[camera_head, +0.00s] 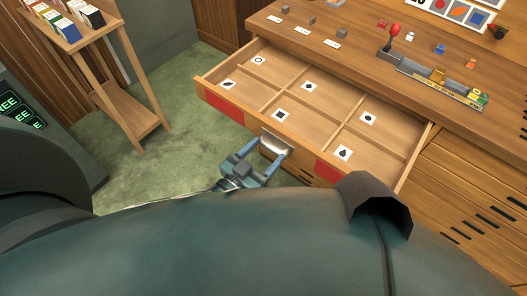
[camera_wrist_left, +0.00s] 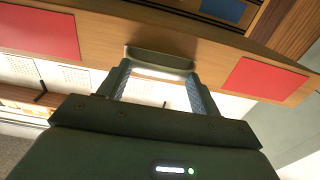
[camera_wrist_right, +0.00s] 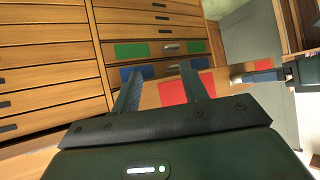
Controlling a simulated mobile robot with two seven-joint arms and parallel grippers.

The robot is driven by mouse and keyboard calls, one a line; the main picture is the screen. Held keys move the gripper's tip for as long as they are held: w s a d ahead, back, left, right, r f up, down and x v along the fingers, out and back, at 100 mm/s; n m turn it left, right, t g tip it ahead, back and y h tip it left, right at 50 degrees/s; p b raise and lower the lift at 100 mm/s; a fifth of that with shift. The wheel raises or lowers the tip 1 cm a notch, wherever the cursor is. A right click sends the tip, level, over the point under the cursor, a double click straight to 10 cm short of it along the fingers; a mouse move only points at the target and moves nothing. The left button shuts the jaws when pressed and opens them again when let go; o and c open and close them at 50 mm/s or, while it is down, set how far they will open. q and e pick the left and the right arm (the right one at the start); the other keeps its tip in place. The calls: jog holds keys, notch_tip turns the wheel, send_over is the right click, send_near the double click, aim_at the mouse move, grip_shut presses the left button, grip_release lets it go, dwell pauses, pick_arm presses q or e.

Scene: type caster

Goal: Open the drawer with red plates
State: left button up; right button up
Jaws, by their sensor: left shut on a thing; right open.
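The drawer with red plates (camera_head: 290,75) is pulled well out from the wooden cabinet in the head view. It has red plates at the left (camera_head: 225,107) and right (camera_head: 327,172) of its front, with a metal handle (camera_head: 276,144) between them. My left gripper (camera_head: 268,160) is shut on this handle. In the left wrist view, the fingers (camera_wrist_left: 157,82) meet the handle (camera_wrist_left: 160,60) between the two plates. My right gripper (camera_wrist_right: 160,85) is open and empty in the right wrist view, with a red plate (camera_wrist_right: 173,92) behind its fingers. It is not clearly seen in the head view.
Divided drawer compartments hold small white symbol cards (camera_head: 281,114). Drawers with green plates (camera_wrist_right: 131,50) and blue plates (camera_wrist_right: 137,72) appear closed. The cabinet top (camera_head: 360,55) carries blocks and a red-knobbed device (camera_head: 394,30). A wooden stand (camera_head: 120,80) is at left, with green carpet between.

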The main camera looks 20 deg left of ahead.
pick_arm(q)
jog(key=shift+s+a, duration=0.15)
jog(key=shift+s, duration=0.3)
jog(key=o, duration=1.2)
jog(key=shift+o, duration=0.2)
jog(key=b+v, duration=0.1)
jog(key=v, duration=1.2)
